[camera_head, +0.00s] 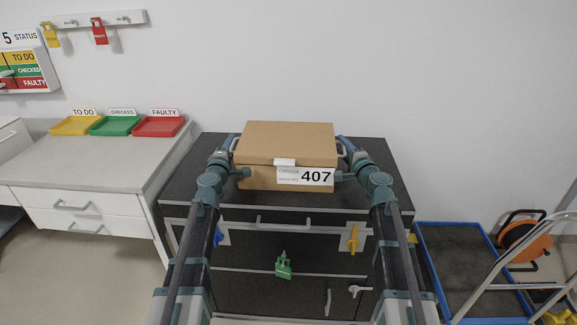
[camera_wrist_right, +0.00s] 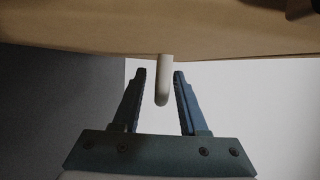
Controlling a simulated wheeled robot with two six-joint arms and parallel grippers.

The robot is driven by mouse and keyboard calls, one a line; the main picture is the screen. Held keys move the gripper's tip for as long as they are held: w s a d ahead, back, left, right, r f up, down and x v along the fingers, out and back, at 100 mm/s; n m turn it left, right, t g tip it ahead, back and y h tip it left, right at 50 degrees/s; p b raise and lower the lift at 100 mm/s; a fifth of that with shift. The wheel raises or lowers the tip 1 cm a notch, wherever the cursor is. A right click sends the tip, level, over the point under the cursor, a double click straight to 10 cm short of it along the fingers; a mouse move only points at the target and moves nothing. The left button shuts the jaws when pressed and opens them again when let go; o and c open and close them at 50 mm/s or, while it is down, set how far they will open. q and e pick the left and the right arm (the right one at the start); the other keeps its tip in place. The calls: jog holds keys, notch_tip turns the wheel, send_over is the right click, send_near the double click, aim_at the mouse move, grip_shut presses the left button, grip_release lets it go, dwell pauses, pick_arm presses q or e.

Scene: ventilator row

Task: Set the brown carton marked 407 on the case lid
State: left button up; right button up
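The brown carton marked 407 (camera_head: 286,145) sits level over the middle of the dark case's lid (camera_head: 205,192); whether its base touches the lid is hard to tell. A white label with 407 is on its front. Pale handles stand out at its two sides. My left gripper (camera_head: 233,145) is at the left handle, its fingers too small to read. My right gripper (camera_head: 346,148) is at the right side. In the right wrist view its fingers (camera_wrist_right: 160,88) are open, with the carton's pale handle (camera_wrist_right: 163,85) between them and a visible gap on the left.
The case front has a bar handle and blue, green and yellow tags. At left a grey counter (camera_head: 80,165) carries yellow, green and red trays. At right stand a blue-edged trolley (camera_head: 465,270) and an orange cable reel (camera_head: 525,240). Bare lid shows around the carton.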

pick_arm(q)
jog(key=shift+s, duration=0.15)
jog(key=s, duration=1.1)
jog(key=shift+s+a, duration=0.4)
pick_arm(e)
jog(key=v, duration=1.2)
